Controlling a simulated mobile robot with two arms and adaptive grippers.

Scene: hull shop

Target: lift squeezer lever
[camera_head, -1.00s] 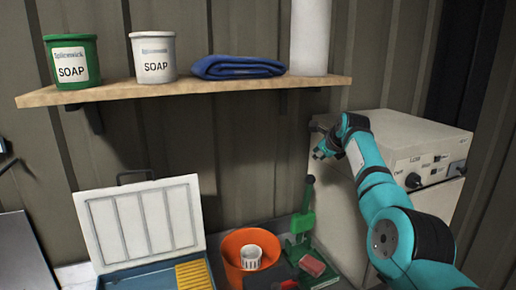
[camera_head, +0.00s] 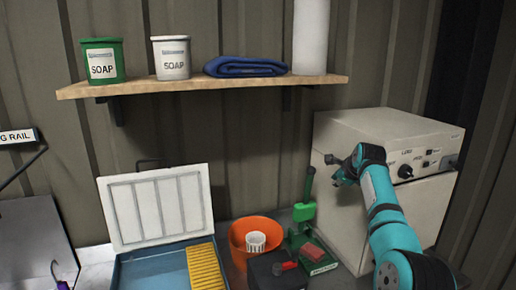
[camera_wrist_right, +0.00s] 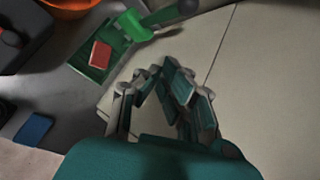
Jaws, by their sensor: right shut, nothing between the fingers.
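The green squeezer (camera_head: 302,212) stands on the bench left of the beige machine. Its dark green lever (camera_head: 309,184) rises nearly upright, with a dark tip. A red block (camera_head: 313,251) lies on the green base. The squeezer also shows at the top of the right wrist view (camera_wrist_right: 132,27), its lever running up to the right. My right gripper (camera_head: 333,171) is shut and empty, in front of the machine's left side. In the head view it appears just right of the lever, apart from it. The wrist view shows its fingers (camera_wrist_right: 160,75) together, clear of the squeezer. My left gripper is out of view.
The beige machine (camera_head: 400,130) stands close on the right. An orange bucket (camera_head: 240,232) with a white cup, a dark box (camera_head: 270,272) and an open case with a white lid (camera_head: 155,208) are left of the squeezer. A shelf (camera_head: 215,82) hangs above, holding pots and cloth.

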